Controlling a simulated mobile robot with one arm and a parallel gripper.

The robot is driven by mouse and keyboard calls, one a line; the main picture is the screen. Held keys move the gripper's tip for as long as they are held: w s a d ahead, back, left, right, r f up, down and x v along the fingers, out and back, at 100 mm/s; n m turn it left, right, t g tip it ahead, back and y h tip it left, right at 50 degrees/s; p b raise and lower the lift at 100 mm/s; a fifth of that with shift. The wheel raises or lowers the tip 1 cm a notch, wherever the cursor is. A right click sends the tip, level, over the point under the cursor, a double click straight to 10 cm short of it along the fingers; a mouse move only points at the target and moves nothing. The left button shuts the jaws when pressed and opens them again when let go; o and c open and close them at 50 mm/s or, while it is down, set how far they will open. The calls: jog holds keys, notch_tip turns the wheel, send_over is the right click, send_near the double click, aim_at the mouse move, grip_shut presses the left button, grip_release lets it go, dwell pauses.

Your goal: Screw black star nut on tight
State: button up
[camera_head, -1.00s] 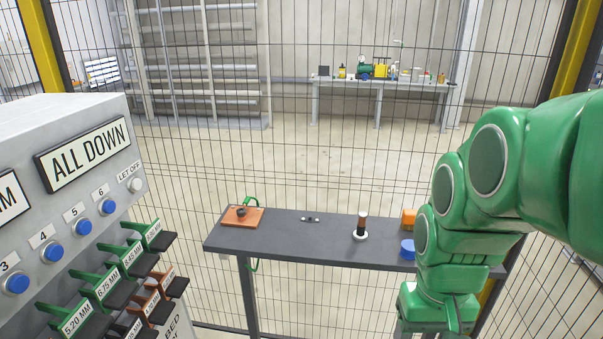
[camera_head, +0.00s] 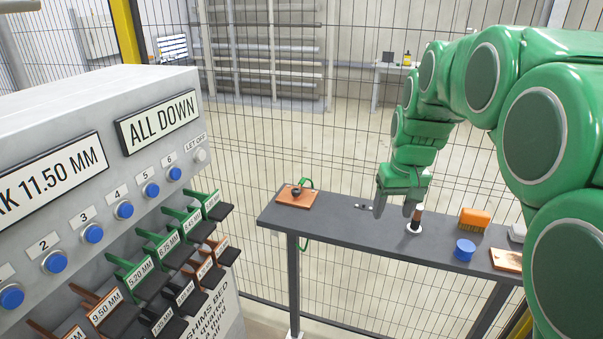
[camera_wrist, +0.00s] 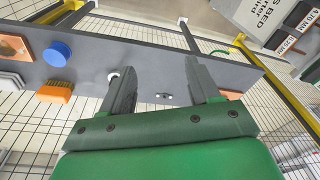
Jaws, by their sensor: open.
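A small dark knob-like thing, which looks like the black star nut (camera_head: 297,191), sits on an orange-brown board (camera_head: 293,201) at the left end of the dark grey bench (camera_head: 340,226). My gripper (camera_head: 383,205) hangs over the middle of the bench, to the right of the board, fingers pointing down. In the wrist view my gripper (camera_wrist: 163,68) is open, with nothing between its fingers. The wrist view shows part of the board (camera_wrist: 230,94) behind the right finger, and the nut cannot be made out there. No thread for the nut is clearly seen.
A dark and brown post on a white base (camera_head: 414,230) stands close to my gripper. A small metal piece (camera_head: 364,206) lies nearby. An orange brush (camera_head: 475,217) and a blue cylinder (camera_head: 464,249) are further right. The grey button panel (camera_head: 100,140) fills the left.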

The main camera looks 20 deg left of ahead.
jog(key=w+a+f+n+t, duration=0.1)
jog(key=w+a+f+n, duration=0.1)
jog(key=w+a, duration=0.95)
jog(key=n+y, duration=0.2)
jog(key=n, duration=0.1)
send_near(296, 191)
jog(key=shift+t, duration=0.5)
jog(key=shift+x, duration=4.35)
jog(key=shift+s, duration=0.15)
grip_shut()
jog(key=shift+s+a+m+t+h, duration=0.1)
jog(key=shift+m+t+h, duration=0.15)
jog(key=shift+m, duration=1)
jog(key=shift+a+m+t+h, duration=0.15)
jog(key=shift+m+h, duration=0.2)
jog(key=shift+m, duration=1.4)
